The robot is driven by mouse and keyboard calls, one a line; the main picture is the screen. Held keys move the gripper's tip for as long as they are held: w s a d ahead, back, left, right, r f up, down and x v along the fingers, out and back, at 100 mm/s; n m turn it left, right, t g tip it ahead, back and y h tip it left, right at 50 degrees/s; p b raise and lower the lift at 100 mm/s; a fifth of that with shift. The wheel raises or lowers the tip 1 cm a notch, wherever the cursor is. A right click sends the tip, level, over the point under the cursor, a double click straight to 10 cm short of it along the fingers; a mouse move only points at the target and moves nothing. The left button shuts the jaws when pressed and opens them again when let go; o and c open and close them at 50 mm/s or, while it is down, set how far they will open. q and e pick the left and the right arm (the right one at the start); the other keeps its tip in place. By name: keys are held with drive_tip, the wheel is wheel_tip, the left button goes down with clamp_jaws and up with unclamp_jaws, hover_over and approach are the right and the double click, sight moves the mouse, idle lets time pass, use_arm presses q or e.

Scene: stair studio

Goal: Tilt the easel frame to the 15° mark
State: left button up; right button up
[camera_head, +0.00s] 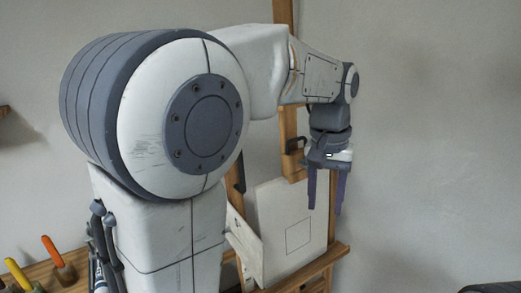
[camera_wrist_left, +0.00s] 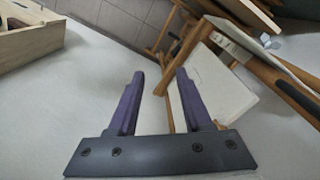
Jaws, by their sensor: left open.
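The wooden easel frame (camera_head: 288,130) stands behind my left arm, with a white canvas (camera_head: 290,232) bearing a drawn square on its lower ledge (camera_head: 300,276). My left gripper (camera_head: 326,200) points down with its purple fingers apart and empty, in front of the canvas's upper right part in the head view. The wrist view also shows the open fingers (camera_wrist_left: 158,85), with the canvas (camera_wrist_left: 215,85) and wooden easel bars (camera_wrist_left: 285,85) beyond and to the right. My arm hides much of the easel's left side. I cannot make out a 15° mark. My right gripper is not in view.
A wooden surface (camera_head: 40,272) at the lower left holds orange- and yellow-handled tools (camera_head: 52,250). A wooden box (camera_wrist_left: 28,35) shows at the upper left of the wrist view. The right side of the head view is mostly bare wall.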

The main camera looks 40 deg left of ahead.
use_arm(q)
drive_tip(key=a+r+n, duration=0.3)
drive_tip(key=a+r, duration=0.1)
drive_tip(key=a, duration=0.3)
drive_tip(key=w+a+r+n+p, duration=0.1)
drive_tip(key=a+r+n, duration=0.2)
drive_tip(key=a, duration=0.5)
drive_tip(key=a+r+n, duration=0.2)
drive_tip(key=a+r, duration=0.3)
drive_tip(key=a, duration=0.3)
drive_tip(key=shift+w+n+y+p, duration=0.2)
drive_tip(key=shift+n+y+p, duration=0.1)
drive_tip(key=shift+n+p, duration=0.1)
drive_tip(key=shift+a+f, duration=0.1)
drive_tip(key=shift+f, duration=0.1)
wheel_tip(320, 180, down, 10)
drive_tip(key=shift+w, duration=0.1)
clamp_jaws()
drive_tip(key=shift+r, duration=0.1)
